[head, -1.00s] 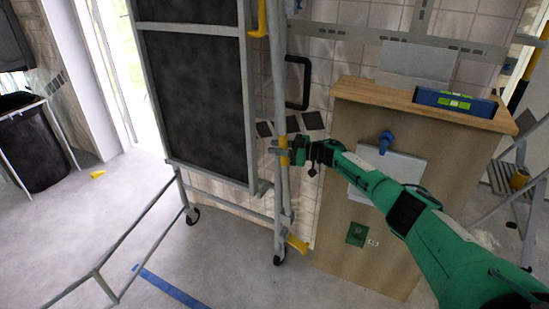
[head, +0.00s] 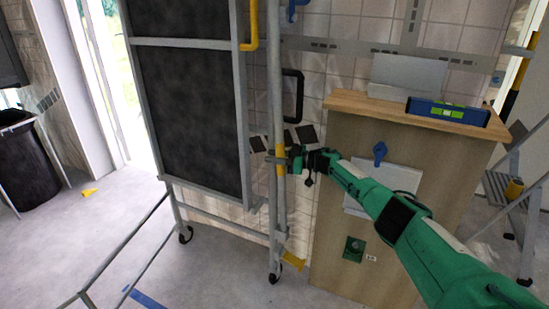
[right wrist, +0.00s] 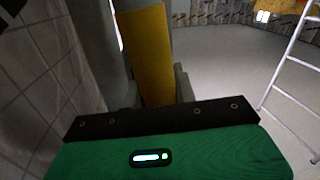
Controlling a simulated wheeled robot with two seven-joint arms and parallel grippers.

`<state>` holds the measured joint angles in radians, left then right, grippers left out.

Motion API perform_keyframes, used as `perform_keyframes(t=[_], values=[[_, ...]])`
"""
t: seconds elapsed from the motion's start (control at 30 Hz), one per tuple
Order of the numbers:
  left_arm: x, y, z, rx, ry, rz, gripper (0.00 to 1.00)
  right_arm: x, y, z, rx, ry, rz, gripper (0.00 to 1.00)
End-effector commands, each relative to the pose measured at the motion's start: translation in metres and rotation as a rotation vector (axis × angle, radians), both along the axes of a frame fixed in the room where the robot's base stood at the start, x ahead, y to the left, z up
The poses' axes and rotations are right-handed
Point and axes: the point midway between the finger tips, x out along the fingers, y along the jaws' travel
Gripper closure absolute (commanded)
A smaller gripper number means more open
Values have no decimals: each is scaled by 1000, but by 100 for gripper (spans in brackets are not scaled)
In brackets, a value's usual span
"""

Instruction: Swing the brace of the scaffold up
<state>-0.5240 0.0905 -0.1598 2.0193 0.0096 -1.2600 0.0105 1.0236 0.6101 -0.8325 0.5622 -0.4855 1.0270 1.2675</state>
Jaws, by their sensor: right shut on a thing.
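The scaffold (head: 238,120) is a grey tube frame on castors with dark panels in it. Its brace (head: 275,85) looks like the upright grey tube at the frame's right side, with a yellow grip band (head: 281,158). My right gripper (head: 284,160) is shut around the tube at this band, coming from the right. In the right wrist view the yellow band (right wrist: 146,55) stands between the fingers. The brace's joint to the frame is not clear. My left gripper is not in view.
A wooden cabinet (head: 330,215) with a blue level (head: 447,111) on top stands right of the scaffold, under my right arm. A stepladder (head: 515,200) is at far right and a black bin (head: 28,165) at far left. Floor left of the scaffold is mostly clear.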

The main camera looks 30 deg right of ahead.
Motion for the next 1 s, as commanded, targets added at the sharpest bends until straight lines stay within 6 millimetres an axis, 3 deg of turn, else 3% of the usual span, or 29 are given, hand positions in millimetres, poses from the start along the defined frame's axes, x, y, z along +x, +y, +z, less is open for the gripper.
perform_keyframes(t=[0.03, 0.07, 0.17, 0.57, 1.0], values=[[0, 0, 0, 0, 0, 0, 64, 0, -1, -1, -1, 2, -1, 100], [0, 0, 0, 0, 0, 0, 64, 0, -1, -1, -1, 2, -1, 69], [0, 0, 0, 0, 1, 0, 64, 0, -1, -1, -1, 2, -1, 52], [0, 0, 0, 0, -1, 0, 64, -6, -8, 0, -2, 0, -2, 52], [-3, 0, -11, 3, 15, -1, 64, -61, -72, 0, -3, 3, -1, 52]])
